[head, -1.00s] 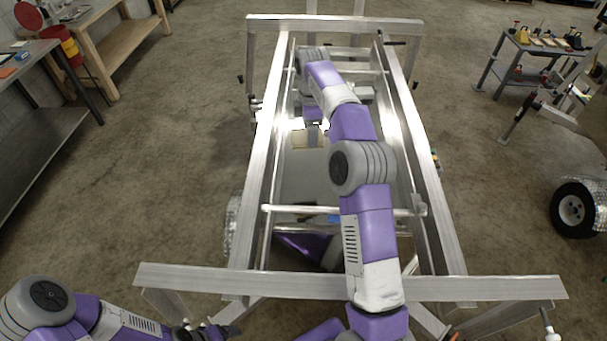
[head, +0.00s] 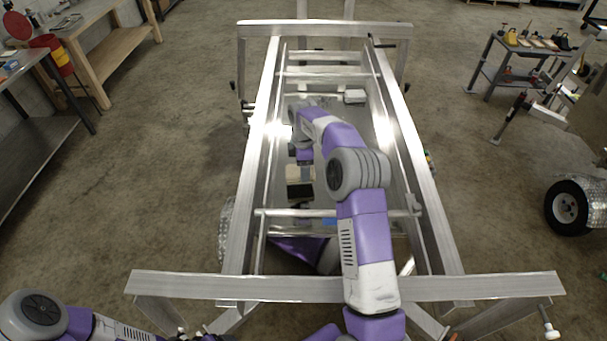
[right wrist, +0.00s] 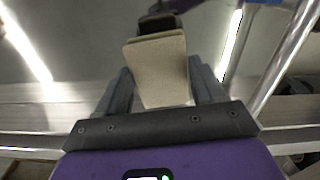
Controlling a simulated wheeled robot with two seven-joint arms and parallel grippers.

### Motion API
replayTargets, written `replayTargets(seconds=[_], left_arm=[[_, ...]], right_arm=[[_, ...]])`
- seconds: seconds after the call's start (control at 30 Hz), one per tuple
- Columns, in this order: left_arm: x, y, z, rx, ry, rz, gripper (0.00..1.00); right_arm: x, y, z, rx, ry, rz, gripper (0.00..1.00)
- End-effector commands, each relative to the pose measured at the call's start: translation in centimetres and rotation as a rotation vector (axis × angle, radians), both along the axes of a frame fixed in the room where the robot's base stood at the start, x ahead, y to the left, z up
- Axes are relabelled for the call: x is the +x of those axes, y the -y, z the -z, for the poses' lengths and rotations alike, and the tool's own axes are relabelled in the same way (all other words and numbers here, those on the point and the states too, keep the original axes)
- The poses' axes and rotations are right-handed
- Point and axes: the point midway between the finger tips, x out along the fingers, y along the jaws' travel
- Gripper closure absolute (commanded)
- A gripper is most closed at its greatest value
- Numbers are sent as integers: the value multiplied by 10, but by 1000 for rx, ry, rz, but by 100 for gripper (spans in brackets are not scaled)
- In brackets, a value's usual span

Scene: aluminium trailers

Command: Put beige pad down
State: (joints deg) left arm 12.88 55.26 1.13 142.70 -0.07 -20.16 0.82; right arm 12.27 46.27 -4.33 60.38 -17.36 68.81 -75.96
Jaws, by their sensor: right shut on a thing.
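The beige pad (right wrist: 158,68) is between the two dark fingers of my right gripper (right wrist: 160,88), which is shut on it. A black piece (right wrist: 158,22) shows at the pad's far end; I cannot tell whether it is joined to it. In the head view the pad (head: 297,173) shows small below my right wrist, inside the trailer frame, with the black piece (head: 300,190) on the near side. I cannot tell whether the pad touches the surface below. My left gripper (head: 203,337) is mostly cut off at the bottom edge, its fingers unclear.
The aluminium trailer frame (head: 259,130) has long side rails around my right arm. A near crossbar (head: 335,213) and a wide front beam (head: 230,285) lie between me and the pad. A small grey block (head: 355,96) sits farther back inside. Grey panel around the pad looks clear.

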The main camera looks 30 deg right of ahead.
Motion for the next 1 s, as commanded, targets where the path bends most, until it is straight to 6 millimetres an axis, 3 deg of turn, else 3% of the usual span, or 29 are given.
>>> replayTargets(seconds=[0.23,0.63,0.67,0.8,1.0], left_arm=[[0,0,-7,0,0,0,19],[0,0,-4,0,0,0,19],[0,0,-4,0,0,0,19],[0,0,-4,0,0,0,19],[0,0,-4,0,0,0,19]], right_arm=[[-1,0,34,0,-3,1,56],[0,0,41,0,-1,0,56],[0,0,41,0,-1,0,30],[0,0,40,0,-1,0,9],[0,0,40,0,-1,0,6]])
